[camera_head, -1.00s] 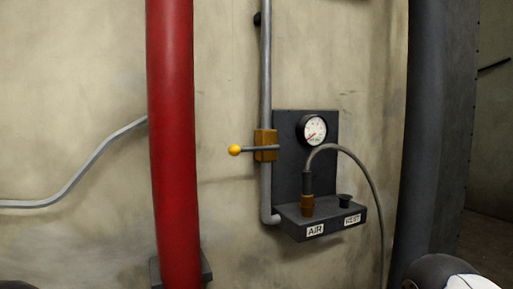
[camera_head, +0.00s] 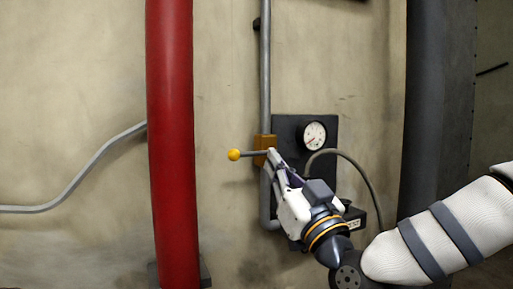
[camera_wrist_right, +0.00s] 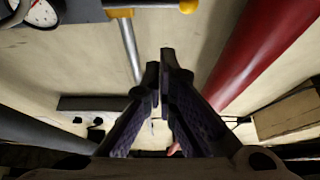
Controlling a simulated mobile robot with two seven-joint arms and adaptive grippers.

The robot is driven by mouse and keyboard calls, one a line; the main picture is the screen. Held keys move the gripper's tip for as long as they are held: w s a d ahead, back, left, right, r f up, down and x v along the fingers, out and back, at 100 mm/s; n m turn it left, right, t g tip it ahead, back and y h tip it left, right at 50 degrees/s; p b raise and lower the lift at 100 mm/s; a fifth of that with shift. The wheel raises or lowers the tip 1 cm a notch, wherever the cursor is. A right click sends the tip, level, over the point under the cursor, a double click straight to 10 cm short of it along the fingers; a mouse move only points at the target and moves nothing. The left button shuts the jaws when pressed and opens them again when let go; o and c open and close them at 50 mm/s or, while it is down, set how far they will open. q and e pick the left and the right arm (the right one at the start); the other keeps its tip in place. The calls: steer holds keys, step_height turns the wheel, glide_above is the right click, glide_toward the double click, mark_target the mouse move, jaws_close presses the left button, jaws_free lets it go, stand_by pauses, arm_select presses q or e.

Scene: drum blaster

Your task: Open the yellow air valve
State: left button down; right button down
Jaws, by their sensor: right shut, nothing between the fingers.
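The yellow air valve has a brass-coloured body (camera_head: 262,143) on a vertical grey pipe. Its thin lever sticks out level to the left, crosswise to the pipe, and ends in a yellow ball (camera_head: 233,155). In the right wrist view the valve body (camera_wrist_right: 116,13) and ball (camera_wrist_right: 188,6) show at the top edge, beyond the fingertips. My right gripper (camera_head: 271,157) is shut and empty, its fingertips pointing up just below and in front of the valve body, hiding the lever's right end. Its fingers (camera_wrist_right: 164,62) also show in the right wrist view. I cannot tell whether they touch the lever. My left gripper is not in view.
A thick red pipe (camera_head: 172,140) stands left of the ball. A round gauge (camera_head: 313,135) on a dark panel (camera_head: 290,124) and a curved hose (camera_head: 362,172) are right of the valve. A thick dark column (camera_head: 428,110) stands further right. Bare wall lies between red pipe and valve.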

steer(key=shift+d+r, duration=0.15)
steer(key=shift+r, duration=0.55)
step_height(320, 180, up, 4)
glide_above(256, 153)
steer(key=s, duration=0.4)
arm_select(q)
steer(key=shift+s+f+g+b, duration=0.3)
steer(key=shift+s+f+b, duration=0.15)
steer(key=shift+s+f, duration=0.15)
arm_select(e)
steer(key=f, duration=0.1)
steer(key=w+f, duration=0.1)
steer(key=f, duration=0.1)
steer(key=shift+w, duration=0.1)
